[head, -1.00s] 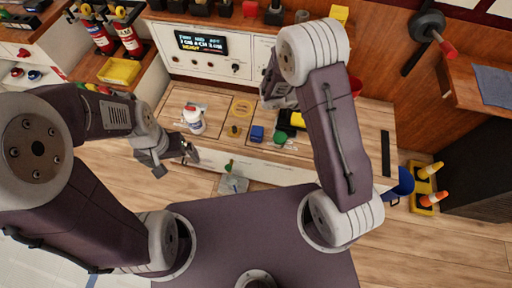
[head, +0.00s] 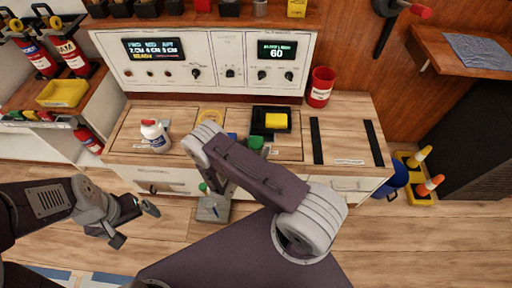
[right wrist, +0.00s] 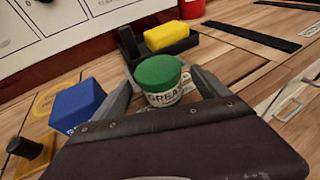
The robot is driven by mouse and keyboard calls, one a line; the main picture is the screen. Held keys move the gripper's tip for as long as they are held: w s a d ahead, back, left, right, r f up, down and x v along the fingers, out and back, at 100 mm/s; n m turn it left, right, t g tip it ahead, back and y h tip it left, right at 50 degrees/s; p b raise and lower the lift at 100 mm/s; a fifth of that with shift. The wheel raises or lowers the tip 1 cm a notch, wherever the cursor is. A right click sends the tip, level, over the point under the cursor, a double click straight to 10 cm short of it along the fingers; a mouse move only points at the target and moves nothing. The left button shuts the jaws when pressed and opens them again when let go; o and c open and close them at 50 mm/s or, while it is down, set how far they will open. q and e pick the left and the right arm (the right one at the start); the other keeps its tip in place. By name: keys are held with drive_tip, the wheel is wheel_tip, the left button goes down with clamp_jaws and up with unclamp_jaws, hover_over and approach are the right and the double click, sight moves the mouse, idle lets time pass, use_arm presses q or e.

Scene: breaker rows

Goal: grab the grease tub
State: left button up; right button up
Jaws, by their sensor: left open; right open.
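The grease tub (right wrist: 160,82), white with a green lid and a label, stands upright on the counter in the right wrist view. Its green lid (head: 256,142) also shows in the head view beside my right arm. My right gripper (right wrist: 164,90) is open, with one finger on each side of the tub; I cannot tell whether either touches it. In the head view my right arm hides that gripper. My left gripper (head: 136,223) is open and empty, in front of the counter at the left.
A blue block (right wrist: 77,105) stands left of the tub. A black holder with a yellow block (right wrist: 171,36) is behind it. The counter's right part has black strips.

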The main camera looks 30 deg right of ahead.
sight(259, 141)
drive_tip(key=b+x, duration=0.2)
drive_tip(key=x, duration=0.2)
drive_tip(key=shift+d+f, duration=0.2)
drive_tip(key=shift+d, duration=0.05)
drive_tip(key=shift+w+d, duration=0.2)
drive_tip(key=shift+w, duration=0.05)
drive_tip(key=c, duration=1.8)
